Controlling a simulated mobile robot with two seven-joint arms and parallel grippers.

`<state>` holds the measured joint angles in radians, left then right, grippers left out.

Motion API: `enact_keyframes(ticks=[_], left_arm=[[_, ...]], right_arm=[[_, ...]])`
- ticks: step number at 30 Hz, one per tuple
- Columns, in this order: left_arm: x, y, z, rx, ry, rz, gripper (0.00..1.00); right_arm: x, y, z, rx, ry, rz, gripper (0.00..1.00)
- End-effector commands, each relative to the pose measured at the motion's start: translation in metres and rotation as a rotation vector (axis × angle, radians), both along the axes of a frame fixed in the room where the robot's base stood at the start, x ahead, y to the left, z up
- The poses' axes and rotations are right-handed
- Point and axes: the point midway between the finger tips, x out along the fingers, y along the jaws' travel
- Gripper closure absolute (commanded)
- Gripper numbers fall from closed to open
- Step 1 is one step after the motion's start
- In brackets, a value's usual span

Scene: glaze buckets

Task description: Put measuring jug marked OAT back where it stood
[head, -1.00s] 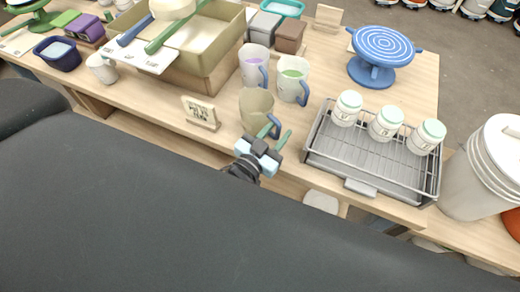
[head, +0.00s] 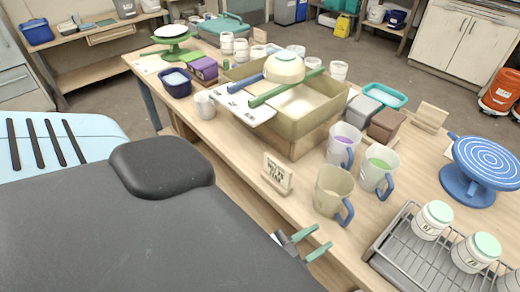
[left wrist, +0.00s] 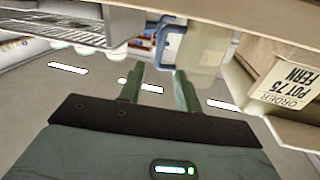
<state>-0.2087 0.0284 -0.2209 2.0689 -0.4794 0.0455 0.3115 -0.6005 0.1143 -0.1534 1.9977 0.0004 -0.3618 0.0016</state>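Three jugs with blue handles stand upright on the table. They are a beige jug (head: 332,190) nearest the front edge, a white jug with purple contents (head: 342,147) behind it, and a white jug with green contents (head: 376,172) to the right. No OAT mark is readable on any of them. My left gripper (head: 314,242) is open and empty, in front of the table edge, apart from the beige jug. In the left wrist view its green fingers (left wrist: 159,88) are spread, with a jug (left wrist: 205,48) and its blue handle beyond them. My right gripper is not in view.
An order card (head: 277,174) stands left of the beige jug. A wire rack (head: 395,250) with white jars is at the right. A large beige tub (head: 295,125), grey and brown boxes and a blue turntable (head: 480,170) stand behind. Some table top behind the card is bare.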

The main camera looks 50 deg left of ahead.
Motion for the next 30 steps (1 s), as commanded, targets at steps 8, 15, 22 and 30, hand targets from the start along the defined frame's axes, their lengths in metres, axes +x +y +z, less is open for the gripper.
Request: enact_keyframes(ticks=[8, 15, 22, 30], left_arm=[[-0.039, 0.016, -0.061, 0.012, 0.213, 0.034, 0.66], [-0.157, 0.044, -0.168, 0.043, 0.68, 0.062, 0.66], [-0.222, 0.052, -0.203, 0.051, 0.888, 0.052, 0.66], [-0.225, 0.052, -0.204, 0.052, 0.897, 0.051, 0.66]], right_arm=[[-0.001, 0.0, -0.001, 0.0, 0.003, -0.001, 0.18], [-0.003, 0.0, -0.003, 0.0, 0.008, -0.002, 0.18], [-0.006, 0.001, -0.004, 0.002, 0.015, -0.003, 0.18], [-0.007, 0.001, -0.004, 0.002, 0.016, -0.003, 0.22]])
